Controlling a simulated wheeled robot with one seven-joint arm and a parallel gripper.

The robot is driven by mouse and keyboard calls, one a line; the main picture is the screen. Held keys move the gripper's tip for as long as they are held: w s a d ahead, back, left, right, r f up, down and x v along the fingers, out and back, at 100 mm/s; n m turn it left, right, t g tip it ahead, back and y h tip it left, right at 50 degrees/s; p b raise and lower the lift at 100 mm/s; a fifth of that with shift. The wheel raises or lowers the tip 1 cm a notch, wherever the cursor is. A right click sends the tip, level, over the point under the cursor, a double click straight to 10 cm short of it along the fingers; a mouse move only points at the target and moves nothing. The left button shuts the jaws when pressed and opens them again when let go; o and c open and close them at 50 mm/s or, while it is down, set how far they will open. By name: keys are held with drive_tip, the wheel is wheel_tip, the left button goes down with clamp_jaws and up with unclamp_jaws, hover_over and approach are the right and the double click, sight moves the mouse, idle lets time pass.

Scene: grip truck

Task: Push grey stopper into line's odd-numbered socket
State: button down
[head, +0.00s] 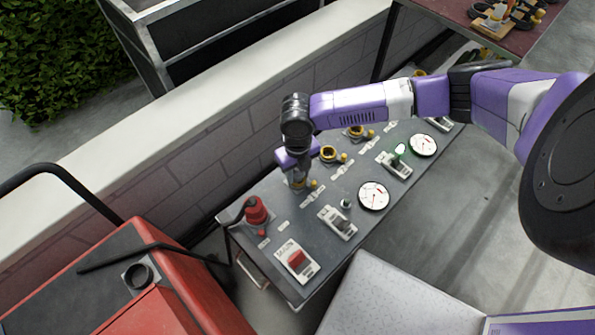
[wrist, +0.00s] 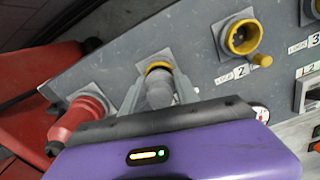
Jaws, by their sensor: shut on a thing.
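My gripper (wrist: 160,90) is shut on the grey stopper (wrist: 160,95), which sits between its two fingers in the wrist view. The stopper points at a yellow-ringed socket (wrist: 158,66) on the grey panel, and the ring shows just beyond it. I cannot tell how deep the stopper is in the socket. The socket's own label is hidden. To its right is an open yellow socket (wrist: 241,37) with a hanging yellow cap and a label reading 2. In the head view my gripper (head: 298,181) is over the left part of the panel, and the stopper is mostly hidden.
A red plug (wrist: 80,118) stands close left of my gripper. The panel (head: 275,222) also carries a red switch (head: 297,260), a grey switch (head: 337,222), a dial (head: 374,195) and more yellow sockets (head: 328,153). A block wall (head: 215,135) runs behind; a red machine (head: 150,285) stands left.

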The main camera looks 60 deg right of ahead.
drive_tip(key=c, duration=0.8)
unclamp_jaws()
drive_tip(key=shift+f, duration=0.1)
drive_tip(key=shift+c, duration=0.2)
drive_tip(key=shift+s+d, duration=0.1)
drive_tip(key=shift+c, duration=0.6)
drive_tip(key=shift+o, duration=0.7)
drive_tip(key=shift+s+d, duration=0.1)
drive_tip(key=shift+w+a+r+p, duration=0.1)
drive_tip(key=shift+r+p, duration=1)
drive_tip(key=shift+r, duration=0.2)
drive_tip(key=shift+w+a+r+p, duration=0.1)
drive_tip(key=shift+r+p, duration=1)
drive_tip(key=shift+r, duration=0.2)
drive_tip(key=shift+s+f, duration=0.1)
drive_tip(key=shift+s, duration=0.05)
